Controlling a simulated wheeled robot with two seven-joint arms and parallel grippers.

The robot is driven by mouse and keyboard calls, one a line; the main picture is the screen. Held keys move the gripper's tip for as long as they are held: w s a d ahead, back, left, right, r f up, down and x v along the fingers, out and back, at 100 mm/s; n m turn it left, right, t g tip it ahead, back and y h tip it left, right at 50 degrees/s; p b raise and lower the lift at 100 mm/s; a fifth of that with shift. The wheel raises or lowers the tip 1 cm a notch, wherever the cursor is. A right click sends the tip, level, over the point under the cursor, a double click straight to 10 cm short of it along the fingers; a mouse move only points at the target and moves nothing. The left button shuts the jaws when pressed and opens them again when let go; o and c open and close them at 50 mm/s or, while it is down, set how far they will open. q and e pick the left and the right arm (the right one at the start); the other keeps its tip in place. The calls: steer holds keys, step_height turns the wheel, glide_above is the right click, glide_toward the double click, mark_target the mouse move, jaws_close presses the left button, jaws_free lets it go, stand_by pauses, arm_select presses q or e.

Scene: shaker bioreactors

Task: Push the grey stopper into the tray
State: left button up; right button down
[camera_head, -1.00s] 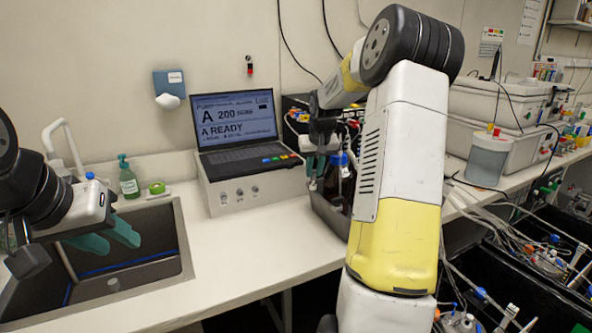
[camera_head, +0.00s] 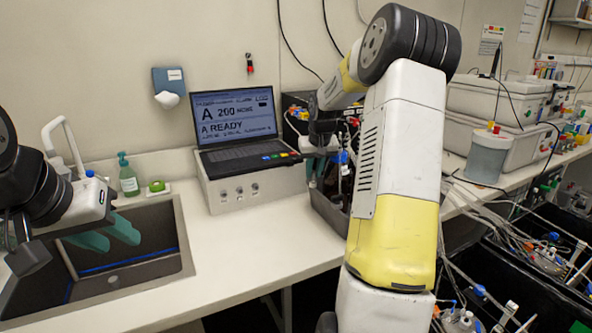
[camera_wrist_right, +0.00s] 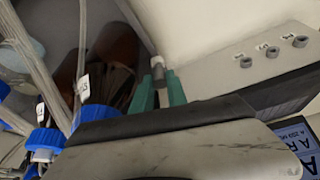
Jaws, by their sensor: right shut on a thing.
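The grey stopper (camera_wrist_right: 158,75) is small and cylindrical. In the right wrist view it sits between the green fingertips of my right gripper (camera_wrist_right: 160,84), which is shut on it. In the head view my right gripper (camera_head: 316,172) is at the left side of the grey tray (camera_head: 326,208), and the stopper cannot be made out there. The tray holds brown bottles with blue caps; my right arm hides part of it. Whether the stopper touches the tray is unclear. My left gripper (camera_head: 106,238) is open and empty over the sink.
A control box (camera_head: 250,190) with a laptop (camera_head: 236,122) stands just left of the tray. Tubes and blue-capped bottles (camera_wrist_right: 45,140) crowd the left of the right wrist view. The counter (camera_head: 245,245) in front of the box is clear.

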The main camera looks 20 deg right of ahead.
steer(key=shift+f, duration=0.5)
stand_by(0.6)
steer(key=c, duration=1.2)
jaws_free()
steer(key=shift+c, duration=0.2)
steer(key=v, duration=0.7)
steer(key=shift+r, duration=0.4)
steer(key=shift+s, duration=0.25)
